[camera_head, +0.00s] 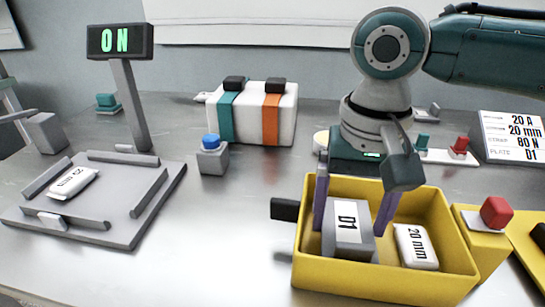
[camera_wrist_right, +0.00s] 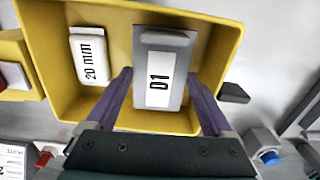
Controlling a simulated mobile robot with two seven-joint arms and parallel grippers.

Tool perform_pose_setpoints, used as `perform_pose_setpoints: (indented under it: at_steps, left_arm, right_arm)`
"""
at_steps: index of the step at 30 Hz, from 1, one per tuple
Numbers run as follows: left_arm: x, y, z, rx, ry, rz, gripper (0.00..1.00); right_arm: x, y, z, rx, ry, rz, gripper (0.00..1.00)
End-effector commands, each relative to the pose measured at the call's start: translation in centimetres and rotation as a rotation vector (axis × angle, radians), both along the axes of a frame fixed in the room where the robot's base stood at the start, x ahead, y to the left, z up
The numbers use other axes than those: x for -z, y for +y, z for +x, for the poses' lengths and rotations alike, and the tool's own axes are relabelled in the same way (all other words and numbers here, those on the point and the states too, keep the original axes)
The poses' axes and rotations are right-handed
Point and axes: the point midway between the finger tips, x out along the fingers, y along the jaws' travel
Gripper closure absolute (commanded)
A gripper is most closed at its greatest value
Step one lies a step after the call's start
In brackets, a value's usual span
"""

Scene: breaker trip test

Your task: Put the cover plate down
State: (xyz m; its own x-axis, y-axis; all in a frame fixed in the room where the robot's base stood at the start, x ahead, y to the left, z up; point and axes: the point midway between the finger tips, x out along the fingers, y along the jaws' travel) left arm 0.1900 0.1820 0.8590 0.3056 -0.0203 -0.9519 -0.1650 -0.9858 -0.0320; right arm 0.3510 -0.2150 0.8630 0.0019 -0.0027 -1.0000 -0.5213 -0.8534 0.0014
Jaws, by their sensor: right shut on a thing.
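The cover plate (camera_head: 348,243) is a grey block with a white label reading D1. It is inside the yellow bin (camera_head: 375,287), left of a white 20 mm piece (camera_head: 415,246). My right gripper (camera_head: 354,215) reaches down into the bin with its purple fingers on either side of the plate, shut on it. The right wrist view also shows the plate (camera_wrist_right: 176,38) between the fingers, within the bin walls, and the white piece (camera_wrist_right: 89,55) apart from it. Whether the plate touches the bin floor I cannot tell. My left gripper is not in view.
A grey tray fixture (camera_head: 125,228) at left holds another 20 mm piece (camera_head: 73,182). A sign (camera_head: 120,42) reads ON. A blue button (camera_head: 211,142), a striped white box (camera_head: 252,112) and a label card (camera_head: 508,135) stand behind. A red button (camera_head: 496,212) adjoins the bin. The table centre is clear.

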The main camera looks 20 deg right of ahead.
Motion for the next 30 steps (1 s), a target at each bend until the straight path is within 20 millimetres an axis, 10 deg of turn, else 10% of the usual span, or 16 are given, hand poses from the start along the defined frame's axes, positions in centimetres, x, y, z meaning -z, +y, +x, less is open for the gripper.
perform_pose_setpoints:
  at_steps: [16, 17, 30]
  left_arm:
    - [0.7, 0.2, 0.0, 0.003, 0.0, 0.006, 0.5]
    - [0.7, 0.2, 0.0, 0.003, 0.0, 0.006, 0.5]
    - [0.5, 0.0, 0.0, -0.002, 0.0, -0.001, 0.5]
  right_arm:
    - [2.5, 0.0, 0.0, -0.001, 0.001, 0.001, 0.68]
    - [2.5, 0.0, 0.0, -0.001, 0.001, 0.001, 0.11]
    - [1.7, 0.0, 0.0, -0.001, -0.001, 0.0, 0.0]
